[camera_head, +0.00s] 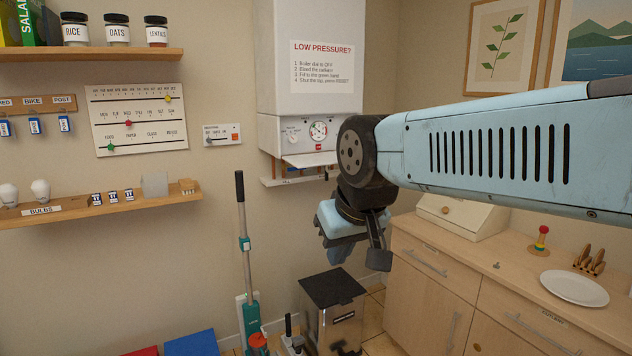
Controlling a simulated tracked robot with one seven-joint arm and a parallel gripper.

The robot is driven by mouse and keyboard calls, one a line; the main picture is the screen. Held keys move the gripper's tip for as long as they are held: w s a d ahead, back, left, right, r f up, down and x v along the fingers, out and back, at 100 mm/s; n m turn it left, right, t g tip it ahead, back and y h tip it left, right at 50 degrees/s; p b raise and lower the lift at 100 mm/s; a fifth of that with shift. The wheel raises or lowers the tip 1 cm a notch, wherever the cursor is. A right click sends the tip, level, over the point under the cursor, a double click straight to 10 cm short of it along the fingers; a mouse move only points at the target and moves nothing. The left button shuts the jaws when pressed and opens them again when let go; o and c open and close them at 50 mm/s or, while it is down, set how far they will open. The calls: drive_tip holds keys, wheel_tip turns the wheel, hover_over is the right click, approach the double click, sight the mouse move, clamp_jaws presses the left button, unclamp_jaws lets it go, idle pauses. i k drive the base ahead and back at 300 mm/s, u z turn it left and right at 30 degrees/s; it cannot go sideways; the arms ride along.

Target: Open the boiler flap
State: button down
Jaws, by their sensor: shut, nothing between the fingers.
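The white boiler (312,60) hangs on the back wall, with a "LOW PRESSURE?" notice (325,66) on its front. Its flap (312,159) shows as a white panel sticking out from the lower edge, folded down. Above the flap the control panel is uncovered, with a dial (292,138), a round gauge (318,131) and a red button (318,148). My gripper (338,250) is below and to the right of the flap, apart from it in the picture, pointing down. Its fingers are shut and empty. My arm hides the boiler's lower right corner.
Pipes show under the boiler. A bin (332,305) stands below my gripper, with a stick vacuum (246,260) to its left. A wooden counter (420,235) with a bread box (462,213) and plate (574,288) fills the right. Shelves (100,207) line the left wall.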

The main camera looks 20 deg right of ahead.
sight(313, 159)
drive_tip(key=u, duration=0.1)
drive_tip(key=i, duration=1)
drive_tip(key=z, duration=0.1)
